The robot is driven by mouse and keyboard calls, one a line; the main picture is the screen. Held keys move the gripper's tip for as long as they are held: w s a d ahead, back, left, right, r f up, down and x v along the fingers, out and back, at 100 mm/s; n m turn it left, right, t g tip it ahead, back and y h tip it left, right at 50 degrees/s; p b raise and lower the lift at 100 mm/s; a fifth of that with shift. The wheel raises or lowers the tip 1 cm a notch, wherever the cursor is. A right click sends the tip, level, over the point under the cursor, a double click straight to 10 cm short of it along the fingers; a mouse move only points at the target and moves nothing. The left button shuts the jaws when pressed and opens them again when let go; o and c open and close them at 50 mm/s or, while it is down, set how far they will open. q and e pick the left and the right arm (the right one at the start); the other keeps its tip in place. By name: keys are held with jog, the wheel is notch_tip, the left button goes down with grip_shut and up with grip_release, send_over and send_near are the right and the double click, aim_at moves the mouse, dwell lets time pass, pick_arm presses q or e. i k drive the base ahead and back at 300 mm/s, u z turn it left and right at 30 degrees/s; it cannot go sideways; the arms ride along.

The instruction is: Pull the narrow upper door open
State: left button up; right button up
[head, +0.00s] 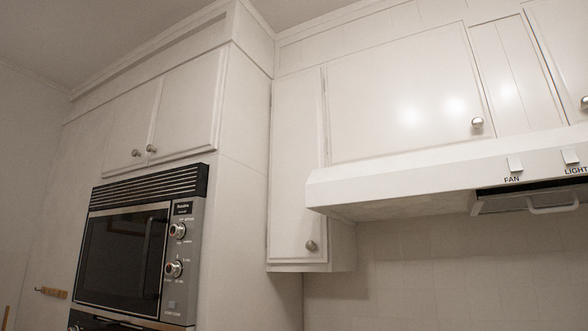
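The narrow upper door (297,165) is a tall white cabinet door in the middle of the head view, between the oven cabinet and the range hood. It looks shut. Its round metal knob (310,246) sits near its lower right corner. Thin hinges show along its left edge. Neither of my grippers shows in the head view, and nothing touches the knob.
A white range hood (400,178) with FAN and LIGHT switches juts out just right of the narrow door. A wide upper door (400,95) is above it. A black wall oven (122,258) stands left, under two small doors. Open space lies below the narrow cabinet.

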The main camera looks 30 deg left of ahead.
aim_at(296, 233)
jog(key=u, duration=2.85)
jog(key=i, duration=3.1)
jog(key=z, duration=2)
